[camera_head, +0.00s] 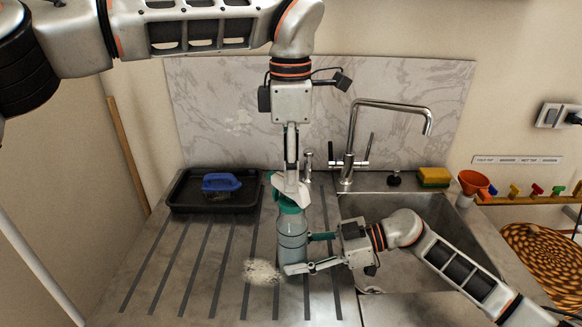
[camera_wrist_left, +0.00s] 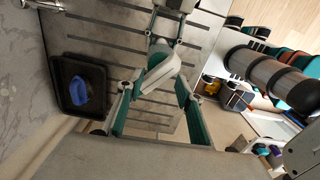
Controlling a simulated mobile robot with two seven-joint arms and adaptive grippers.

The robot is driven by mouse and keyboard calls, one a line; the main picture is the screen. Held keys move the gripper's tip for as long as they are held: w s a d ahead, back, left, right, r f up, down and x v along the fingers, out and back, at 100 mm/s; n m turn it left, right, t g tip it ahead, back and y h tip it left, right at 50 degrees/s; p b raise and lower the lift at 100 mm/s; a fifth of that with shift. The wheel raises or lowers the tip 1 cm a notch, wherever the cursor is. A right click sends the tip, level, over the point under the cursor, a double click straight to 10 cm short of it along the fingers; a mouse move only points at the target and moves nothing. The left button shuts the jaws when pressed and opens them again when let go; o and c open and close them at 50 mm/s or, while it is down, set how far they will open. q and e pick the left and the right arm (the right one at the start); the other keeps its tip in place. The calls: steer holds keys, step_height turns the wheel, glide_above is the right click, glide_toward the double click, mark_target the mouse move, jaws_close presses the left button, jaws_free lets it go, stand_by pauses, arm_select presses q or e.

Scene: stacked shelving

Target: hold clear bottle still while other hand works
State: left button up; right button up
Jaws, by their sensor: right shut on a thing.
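The clear bottle (camera_head: 292,246) stands upright on the grooved drainer, with a teal collar (camera_head: 290,207) and a white spray head (camera_head: 290,190). My right gripper (camera_head: 294,254) is shut on the bottle's body from the right, one finger on the far side and one on the near side. My left gripper (camera_head: 291,170) points down over the spray head. In the left wrist view its fingers (camera_wrist_left: 158,92) are spread apart, with the white spray head (camera_wrist_left: 158,72) between them; whether they touch it is unclear. The bottle's body is mostly hidden there.
A black tray (camera_head: 180,207) with a blue-handled brush (camera_head: 221,183) lies on the left. A pale powdery patch (camera_head: 261,272) is beside the bottle. The sink (camera_head: 430,212), tap (camera_head: 350,150), yellow sponge (camera_head: 433,177) and orange funnel (camera_head: 473,183) are at right.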

arm_select(q)
steer(key=n, duration=0.7)
steer(key=shift+s+a+f, duration=0.1)
steer(key=shift+f, duration=0.05)
